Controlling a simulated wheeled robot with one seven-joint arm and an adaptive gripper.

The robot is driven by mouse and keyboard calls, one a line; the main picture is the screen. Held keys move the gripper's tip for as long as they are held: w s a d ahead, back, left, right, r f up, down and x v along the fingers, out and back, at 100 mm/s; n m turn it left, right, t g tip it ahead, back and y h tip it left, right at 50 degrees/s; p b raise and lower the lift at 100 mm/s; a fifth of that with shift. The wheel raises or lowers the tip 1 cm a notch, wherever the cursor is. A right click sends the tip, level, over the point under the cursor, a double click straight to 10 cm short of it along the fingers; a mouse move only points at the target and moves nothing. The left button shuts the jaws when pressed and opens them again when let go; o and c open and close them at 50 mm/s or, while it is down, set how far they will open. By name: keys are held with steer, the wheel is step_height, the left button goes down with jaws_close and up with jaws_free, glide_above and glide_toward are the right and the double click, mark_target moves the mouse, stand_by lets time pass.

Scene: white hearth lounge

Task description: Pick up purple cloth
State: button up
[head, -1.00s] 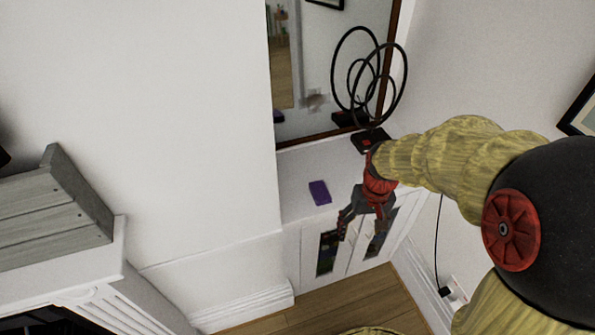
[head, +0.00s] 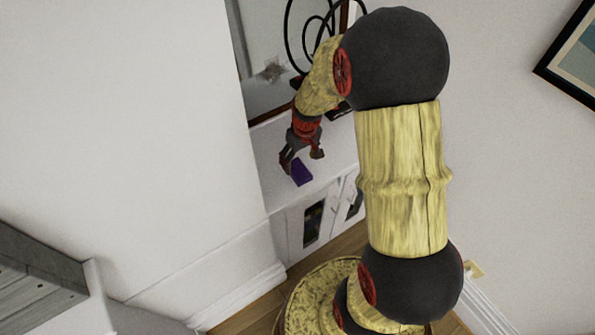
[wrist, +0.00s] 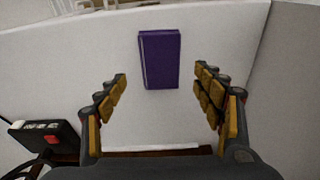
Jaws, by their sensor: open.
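The purple cloth (head: 301,173) is a small folded rectangular block lying on the white cabinet top (head: 275,190), near its front edge. In the wrist view the purple cloth (wrist: 160,58) lies ahead of my fingertips and roughly centred between them. My gripper (head: 301,163) is just behind and above the cloth in the head view. In the wrist view my gripper (wrist: 161,80) has its fingers spread wide, with nothing between them. I cannot tell the exact height of the fingers above the cabinet top.
A black sculpture of rings (head: 315,38) stands at the back of the cabinet by a mirror (head: 262,62). Its dark base (wrist: 45,138) shows at left in the wrist view. A wall (head: 130,130) rises left of the cabinet. The cabinet top around the cloth is clear.

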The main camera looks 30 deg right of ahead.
mark_target(299, 169)
step_height(299, 169, down, 4)
steer(key=shift+f+b, duration=0.1)
steer(key=shift+b, duration=0.65)
steer(key=shift+w+f, duration=0.1)
steer(key=shift+f, duration=0.4)
steer(key=shift+r, duration=0.1)
steer(key=c, duration=1.1)
steer(key=shift+c, duration=0.7)
